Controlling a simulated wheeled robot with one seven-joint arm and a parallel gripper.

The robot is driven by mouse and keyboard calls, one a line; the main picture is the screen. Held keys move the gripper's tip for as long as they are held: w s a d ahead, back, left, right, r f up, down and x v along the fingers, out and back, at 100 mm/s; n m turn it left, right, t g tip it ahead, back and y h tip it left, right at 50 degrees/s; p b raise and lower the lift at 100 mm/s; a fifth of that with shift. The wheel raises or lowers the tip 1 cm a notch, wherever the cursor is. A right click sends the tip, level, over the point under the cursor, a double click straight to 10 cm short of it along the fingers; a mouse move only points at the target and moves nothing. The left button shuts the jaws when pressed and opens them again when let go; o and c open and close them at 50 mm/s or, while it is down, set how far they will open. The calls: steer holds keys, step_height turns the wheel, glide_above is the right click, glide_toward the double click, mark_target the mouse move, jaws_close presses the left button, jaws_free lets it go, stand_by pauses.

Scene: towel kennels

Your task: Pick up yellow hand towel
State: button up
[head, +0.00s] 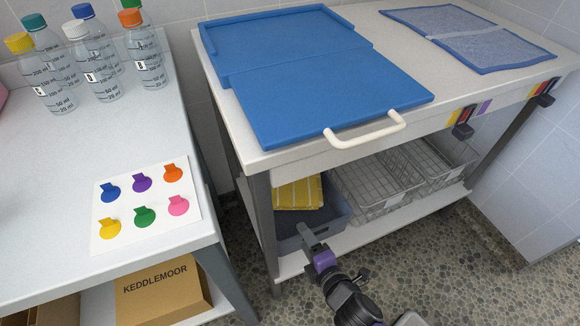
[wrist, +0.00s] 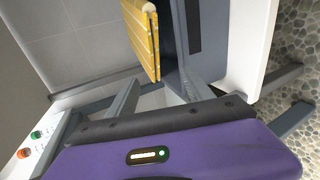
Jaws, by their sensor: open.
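The yellow hand towel (head: 297,193), with a pale line pattern, lies folded in a dark grey bin (head: 340,219) on the lower shelf of the right-hand bench. In the wrist view the towel (wrist: 141,42) shows edge-on, as a thick folded stack ahead of the fingers, beside the bin's dark inside (wrist: 172,40). The lower part of the towel is hidden by the bin.
Two wire baskets (head: 393,207) stand right of the bin. The bench leg (head: 263,225) is left of the bin. Pebbled floor (head: 420,280) is open in front.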

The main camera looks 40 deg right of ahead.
mark_target(311, 178)
steer(key=w+d+r+n+h+p, duration=0.1)
steer(key=w+d+n, duration=0.1)
steer(key=w, duration=0.1)
steer(key=w+d+r+n+h+p, duration=0.1)
steer(key=w+d+n, duration=0.1)
steer(key=w+d, duration=0.1)
steer(key=w+d+r+n+g+p, duration=0.1)
steer(key=w+d+n, duration=0.1)
steer(key=w, duration=0.3)
steer(key=shift+w+d+r+h, duration=0.2)
steer(key=shift+d+h, duration=0.2)
steer(key=shift+d, duration=0.25)
steer(key=d+n, duration=0.1)
steer(key=f+n+h, duration=0.1)
steer(key=n, duration=0.1)
steer(key=s+d+f+n+g, duration=0.1)
steer(key=n, duration=0.1)
steer(key=shift+d+f+h, duration=0.2)
steer(key=shift+d+h, duration=0.1)
steer(key=shift+s+d+f+n+g, duration=0.1)
steer(key=shift+d+f+n+g, duration=0.35)
steer(key=shift+n, duration=0.45)
steer(key=shift+d, duration=0.25)
steer(key=shift+w+d+f+h+b, duration=0.35)
steer(key=shift+w+d+f, duration=0.15)
steer(key=shift+w, duration=0.25)
steer(key=shift+t, duration=0.25)
steer(key=shift+b+x, duration=1.3)
steer(key=shift+x, duration=1.45)
steer(key=shift+w+a+r, duration=0.1)
